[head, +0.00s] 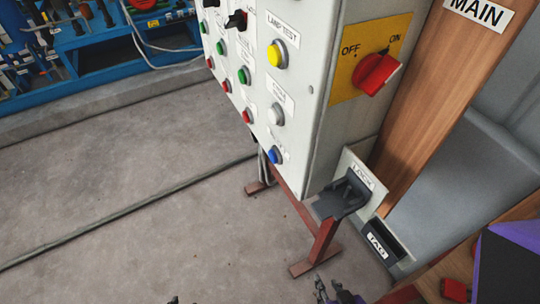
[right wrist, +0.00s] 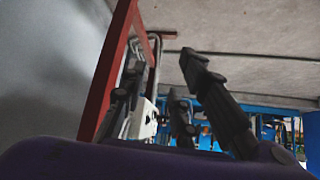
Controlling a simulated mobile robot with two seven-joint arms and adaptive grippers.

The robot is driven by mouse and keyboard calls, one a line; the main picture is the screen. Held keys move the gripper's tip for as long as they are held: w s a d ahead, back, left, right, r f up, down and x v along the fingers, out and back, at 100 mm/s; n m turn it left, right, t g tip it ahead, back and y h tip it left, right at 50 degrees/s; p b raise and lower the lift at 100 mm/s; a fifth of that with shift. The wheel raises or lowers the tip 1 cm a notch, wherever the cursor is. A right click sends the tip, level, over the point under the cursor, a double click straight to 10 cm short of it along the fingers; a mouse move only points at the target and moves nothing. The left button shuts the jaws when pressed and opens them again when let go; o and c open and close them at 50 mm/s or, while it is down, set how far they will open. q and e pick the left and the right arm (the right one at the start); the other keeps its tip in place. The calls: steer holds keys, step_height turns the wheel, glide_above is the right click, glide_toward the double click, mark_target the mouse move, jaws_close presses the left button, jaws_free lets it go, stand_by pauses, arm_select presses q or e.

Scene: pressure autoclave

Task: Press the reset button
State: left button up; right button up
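A grey control panel (head: 313,125) fills the upper middle of the head view. A blue button (head: 275,156) sits at its lower front, under a label too small to read surely; it is the likely reset button. Above it are a pale button (head: 276,114) and a yellow lamp test button (head: 277,53). My right gripper (head: 336,290) is at the bottom edge, well below the panel and apart from the buttons. In the right wrist view its dark fingers (right wrist: 166,80) are spread, with nothing between them. Only a dark tip of my left gripper (head: 172,299) shows.
Green and red buttons line the panel's left part. A red rotary switch (head: 377,73) is on its right side. A black lock bracket (head: 344,196) juts out below. A red stand (head: 318,246) carries the panel. Floor (head: 130,240) to the left is clear.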

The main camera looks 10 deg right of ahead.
steer(key=shift+w+a+r, duration=0.1)
steer(key=shift+w, duration=0.15)
jaws_close()
steer(key=shift+w, duration=0.15)
steer(key=shift+s, duration=0.55)
steer(key=shift+w, duration=0.2)
